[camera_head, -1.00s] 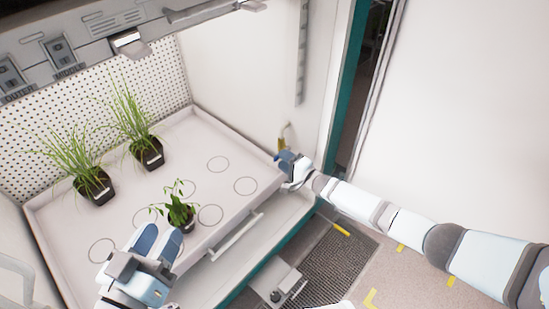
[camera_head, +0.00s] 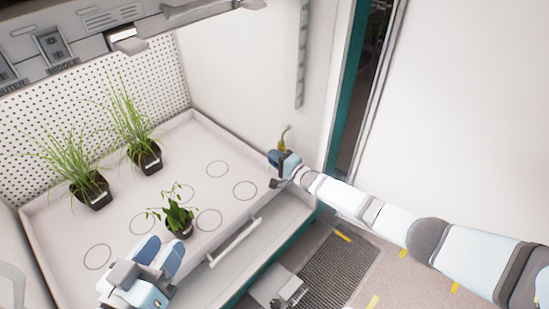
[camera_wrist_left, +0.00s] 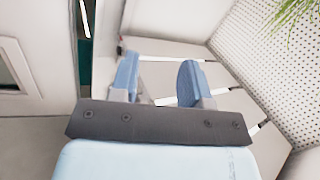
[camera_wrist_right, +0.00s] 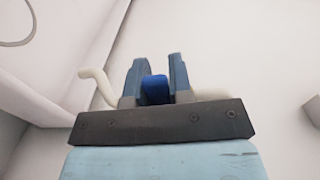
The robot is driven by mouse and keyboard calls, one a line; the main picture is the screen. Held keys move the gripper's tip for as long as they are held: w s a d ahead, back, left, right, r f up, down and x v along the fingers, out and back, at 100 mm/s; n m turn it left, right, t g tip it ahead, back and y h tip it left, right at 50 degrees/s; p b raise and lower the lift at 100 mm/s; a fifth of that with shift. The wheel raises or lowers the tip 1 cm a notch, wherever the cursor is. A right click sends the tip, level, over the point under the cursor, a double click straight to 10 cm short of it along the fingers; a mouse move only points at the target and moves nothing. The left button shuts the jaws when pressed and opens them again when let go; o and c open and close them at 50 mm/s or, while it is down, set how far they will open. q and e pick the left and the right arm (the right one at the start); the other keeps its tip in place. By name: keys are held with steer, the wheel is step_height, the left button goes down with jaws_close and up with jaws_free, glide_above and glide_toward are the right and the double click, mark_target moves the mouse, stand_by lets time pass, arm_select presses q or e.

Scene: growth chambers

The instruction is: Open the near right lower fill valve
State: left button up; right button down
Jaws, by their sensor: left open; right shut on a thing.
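My right gripper (camera_head: 281,163) is at the right wall of the growth chamber, beside the tray's right corner. In the right wrist view its fingers (camera_wrist_right: 161,70) are shut on a blue valve handle (camera_wrist_right: 155,90). A cream pipe (camera_wrist_right: 97,85) shows on both sides of the fingers; its middle is hidden behind the gripper. In the head view the gripper covers the handle, and a small brassy pipe end (camera_head: 284,137) sticks up above it. My left gripper (camera_head: 160,253) is open and empty over the tray's front left part. It also shows in the left wrist view (camera_wrist_left: 158,80).
The white tray (camera_head: 140,206) carries two grassy potted plants (camera_head: 90,190) (camera_head: 147,158) and a leafy potted plant (camera_head: 178,222). A drawer handle (camera_head: 236,243) runs along the front. A dark floor grate (camera_head: 335,268) lies at the right below the chamber.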

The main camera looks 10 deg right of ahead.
arm_select(q)
steer(key=shift+f, duration=0.1)
steer(key=shift+w+a+m+t+b, duration=0.35)
steer(key=shift+w+m+b, duration=0.55)
steer(key=shift+b, duration=0.8)
arm_select(e)
steer(key=shift+w+d+f+n, duration=0.15)
steer(key=shift+f+n, duration=0.35)
steer(key=shift+n, duration=0.65)
steer(key=shift+d+f+n, duration=0.1)
steer(key=shift+f+n, duration=0.35)
steer(key=shift+n, duration=0.65)
steer(key=shift+w+d+f+n, duration=0.15)
steer(key=shift+f+n, duration=0.35)
steer(key=shift+n, duration=0.65)
arm_select(q)
steer(key=shift+s+a+f, duration=0.1)
arm_select(e)
steer(key=c, duration=1)
jaws_free()
steer(key=shift+s, duration=0.15)
